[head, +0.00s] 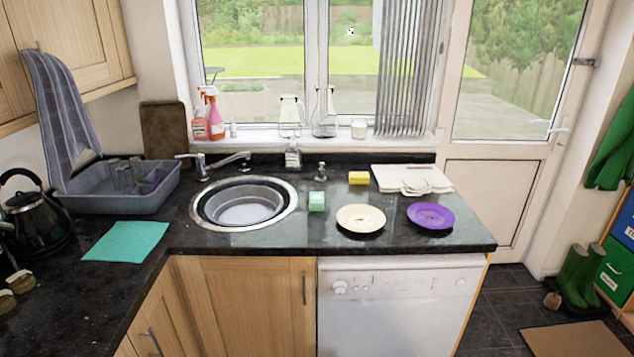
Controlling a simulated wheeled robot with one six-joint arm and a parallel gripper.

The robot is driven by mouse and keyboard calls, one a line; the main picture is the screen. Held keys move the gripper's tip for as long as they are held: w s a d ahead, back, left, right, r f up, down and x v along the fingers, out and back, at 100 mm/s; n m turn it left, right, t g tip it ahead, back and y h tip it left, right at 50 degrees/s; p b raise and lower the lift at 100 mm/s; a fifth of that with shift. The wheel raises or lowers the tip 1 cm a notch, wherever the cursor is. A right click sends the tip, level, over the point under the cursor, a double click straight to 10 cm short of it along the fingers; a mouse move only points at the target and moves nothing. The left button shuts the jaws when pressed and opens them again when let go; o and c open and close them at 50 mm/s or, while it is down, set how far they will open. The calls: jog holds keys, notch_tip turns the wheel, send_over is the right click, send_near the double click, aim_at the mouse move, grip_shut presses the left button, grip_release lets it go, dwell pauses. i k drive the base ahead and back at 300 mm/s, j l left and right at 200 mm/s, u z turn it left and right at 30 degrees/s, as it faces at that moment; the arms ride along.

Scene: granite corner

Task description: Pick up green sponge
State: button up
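The green sponge (316,201) is a small pale-green block on the dark granite counter (290,238). It sits in the head view just right of the round sink and left of a cream plate. Nothing covers it. My gripper does not show in the head view.
A cream plate (361,218), a purple plate (430,215) and a yellow sponge (358,178) lie right of the green sponge. The sink (245,203) with a grey basin is left. A soap bottle (293,157) and tap (220,163) stand behind. Counter in front of the sponge is clear.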

aim_at(316, 199)
jog(key=i+u, duration=0.2)
jog(key=i, duration=0.65)
jog(key=i+l+u, duration=0.2)
jog(key=i, duration=0.65)
